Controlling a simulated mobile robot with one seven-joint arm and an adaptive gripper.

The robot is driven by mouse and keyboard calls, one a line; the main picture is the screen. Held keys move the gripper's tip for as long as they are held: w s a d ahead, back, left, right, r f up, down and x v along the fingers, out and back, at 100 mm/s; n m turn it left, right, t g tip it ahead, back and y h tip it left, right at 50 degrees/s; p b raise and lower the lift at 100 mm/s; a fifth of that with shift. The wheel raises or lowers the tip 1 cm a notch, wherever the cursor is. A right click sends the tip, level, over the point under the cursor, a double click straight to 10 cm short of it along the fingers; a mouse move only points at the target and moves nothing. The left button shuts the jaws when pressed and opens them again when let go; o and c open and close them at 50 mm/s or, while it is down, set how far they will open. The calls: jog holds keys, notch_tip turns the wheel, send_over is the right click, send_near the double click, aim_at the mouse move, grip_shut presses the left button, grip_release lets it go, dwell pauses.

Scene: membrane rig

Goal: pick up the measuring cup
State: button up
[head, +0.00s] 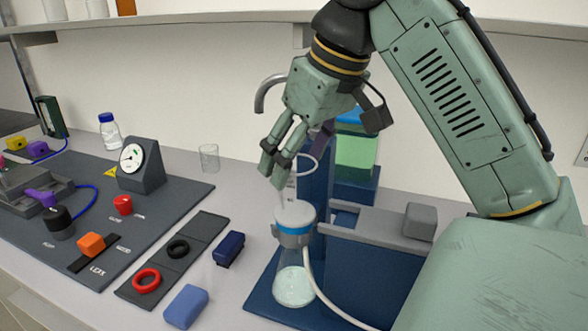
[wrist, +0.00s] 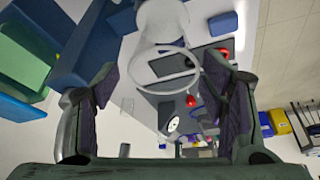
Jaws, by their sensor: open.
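A small clear cup (head: 209,157), the likely measuring cup, stands upright on the bench behind the dark board in the head view. It shows small and faint in the wrist view (wrist: 127,104). My gripper (head: 271,170) is open and points down above the filter flask (head: 294,285), to the right of the cup and apart from it. In the wrist view my gripper (wrist: 165,95) has its fingers wide apart. A pale ring (wrist: 165,70) shows between and beyond them; I cannot tell whether a finger touches it.
The flask, with a white top and blue band (head: 295,222), stands on a blue stand (head: 258,290). A pressure gauge (head: 141,165) stands on the dark board. A capped bottle (head: 109,132) is behind it. A green container (head: 355,152) stands behind the stand.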

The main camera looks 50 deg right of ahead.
aim_at(288, 185)
jog(key=x, duration=0.3)
jog(key=b+x, duration=0.1)
jog(key=x, duration=0.2)
jog(key=shift+s+a+f, duration=0.1)
jog(key=shift+s+a, duration=0.1)
jog(key=shift+c, duration=0.6)
jog(key=c, duration=1.1)
jog(key=shift+c, duration=0.2)
